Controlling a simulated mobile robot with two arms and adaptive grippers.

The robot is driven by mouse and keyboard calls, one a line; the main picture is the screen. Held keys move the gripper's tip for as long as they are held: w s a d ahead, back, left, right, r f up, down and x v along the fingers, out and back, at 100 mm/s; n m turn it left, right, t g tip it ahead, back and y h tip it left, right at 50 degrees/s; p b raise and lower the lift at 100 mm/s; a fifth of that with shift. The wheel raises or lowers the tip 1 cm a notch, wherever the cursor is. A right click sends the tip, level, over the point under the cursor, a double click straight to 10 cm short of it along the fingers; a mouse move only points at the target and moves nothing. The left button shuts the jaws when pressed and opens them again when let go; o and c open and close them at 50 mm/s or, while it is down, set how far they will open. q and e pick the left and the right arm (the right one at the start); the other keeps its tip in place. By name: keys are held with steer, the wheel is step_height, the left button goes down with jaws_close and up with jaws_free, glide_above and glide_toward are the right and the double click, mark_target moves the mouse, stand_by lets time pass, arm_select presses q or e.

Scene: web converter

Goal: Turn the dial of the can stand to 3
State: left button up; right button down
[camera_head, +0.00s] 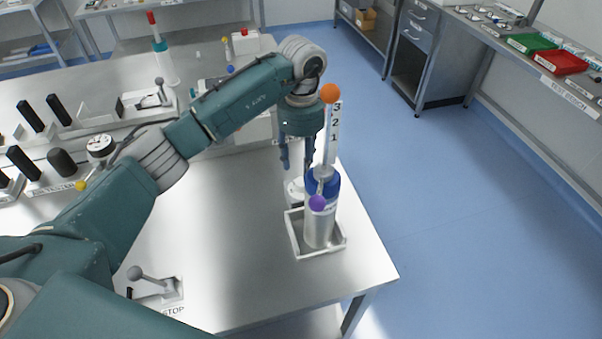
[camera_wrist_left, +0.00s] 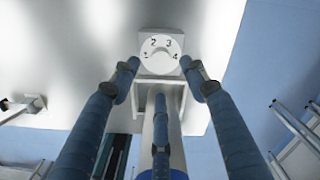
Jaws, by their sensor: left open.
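The can stand's dial (camera_wrist_left: 160,53) is a white disc with dark numerals, 2 and 3 legible near its top, in the left wrist view. In the head view the can stand (camera_head: 338,246) is a pale tray at the table's right edge, holding a grey can (camera_head: 319,231) with a blue top. The dial is largely hidden there behind my gripper and the can. My left gripper (camera_head: 297,163) is open and points down beside the can. In the wrist view its blue fingers (camera_wrist_left: 160,70) spread on either side of the dial; contact cannot be told. My right gripper is not in view.
A white upright strip with numerals (camera_head: 334,133) and an orange ball (camera_head: 330,93) rise by the can; a purple ball (camera_head: 317,203) is in front of it. A lever (camera_head: 150,279) stands at the front left. The table's middle (camera_head: 230,215) is clear.

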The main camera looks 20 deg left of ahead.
mark_target(301, 181)
arm_select(q)
step_height(301, 181, down, 4)
steer(key=shift+f+p, duration=0.2)
steer(key=shift+p, duration=0.5)
steer(key=shift+f, duration=0.8)
jaws_close()
steer(key=shift+w+f+m+b, duration=0.1)
steer(key=shift+f+m+b, duration=0.05)
steer(key=shift+m+b, duration=1.1)
steer(key=m+b, duration=0.2)
steer(key=m, duration=0.1)
steer(key=m+b, duration=0.3)
steer(key=shift+m, duration=0.25)
steer(key=m+b, duration=0.3)
steer(key=shift+m, duration=0.3)
steer(key=m+b, duration=0.3)
steer(key=m, duration=0.2)
steer(key=m+b, duration=0.1)
steer(key=m, duration=0.2)
steer(key=shift+b, duration=0.3)
steer(key=shift+r+m+b, duration=0.2)
steer(key=shift+m+b, duration=0.3)
steer(key=shift+m, duration=1)
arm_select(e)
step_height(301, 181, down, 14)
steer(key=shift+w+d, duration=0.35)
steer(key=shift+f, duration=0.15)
